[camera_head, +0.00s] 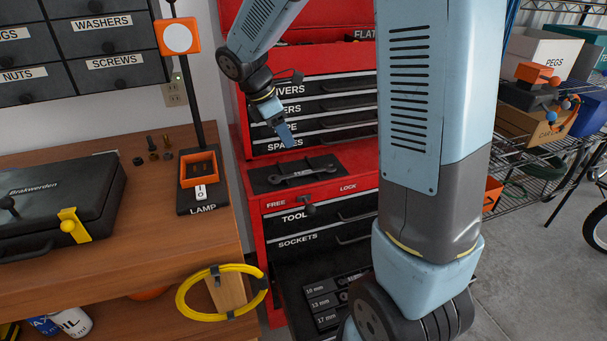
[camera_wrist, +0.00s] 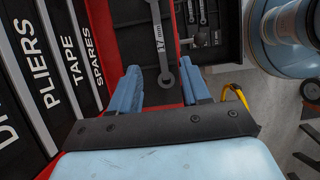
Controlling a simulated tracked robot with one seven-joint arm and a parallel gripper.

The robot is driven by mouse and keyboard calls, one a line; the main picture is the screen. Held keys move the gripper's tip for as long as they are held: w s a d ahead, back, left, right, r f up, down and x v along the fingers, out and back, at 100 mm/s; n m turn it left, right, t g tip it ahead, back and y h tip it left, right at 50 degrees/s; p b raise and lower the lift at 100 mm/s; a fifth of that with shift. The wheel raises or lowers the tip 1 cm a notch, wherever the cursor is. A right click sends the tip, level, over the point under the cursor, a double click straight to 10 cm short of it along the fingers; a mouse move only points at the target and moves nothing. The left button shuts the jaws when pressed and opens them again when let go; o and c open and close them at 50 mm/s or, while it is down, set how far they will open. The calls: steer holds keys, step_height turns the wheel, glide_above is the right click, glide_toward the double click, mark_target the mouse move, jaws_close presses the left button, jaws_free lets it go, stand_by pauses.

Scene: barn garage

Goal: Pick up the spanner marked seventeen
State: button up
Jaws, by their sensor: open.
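A dark grey spanner (camera_head: 322,170) lies flat on a black tray (camera_head: 262,185) on the red tool cabinet's ledge, beside a white marking too small to read. In the wrist view the spanner (camera_wrist: 164,60) runs away from me, its ring end nearest and its far end out of frame. White lettering beside it seems to read 17. My gripper (camera_head: 286,138) points down above and slightly left of the spanner. In the wrist view my gripper (camera_wrist: 160,68) has its two blue fingers apart, one each side of the spanner's line, with nothing held.
Below, an open drawer (camera_head: 290,290) has labels for 10, 13 and 17 mm; smaller spanners (camera_wrist: 197,12) show there in the wrist view. Closed drawers (camera_head: 312,107) rise behind the ledge. Left is a workbench (camera_head: 150,215) with a lamp (camera_head: 200,175) and black case (camera_head: 60,200).

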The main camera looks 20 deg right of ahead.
glide_toward(303, 172)
steer(key=shift+s+d+f, duration=0.25)
steer(key=shift+d+f, duration=0.4)
steer(key=shift+f, duration=0.35)
steer(key=shift+x, duration=2.5)
steer(key=shift+w+a, duration=0.15)
steer(key=shift+a, duration=0.05)
steer(key=shift+c, duration=0.5)
jaws_close()
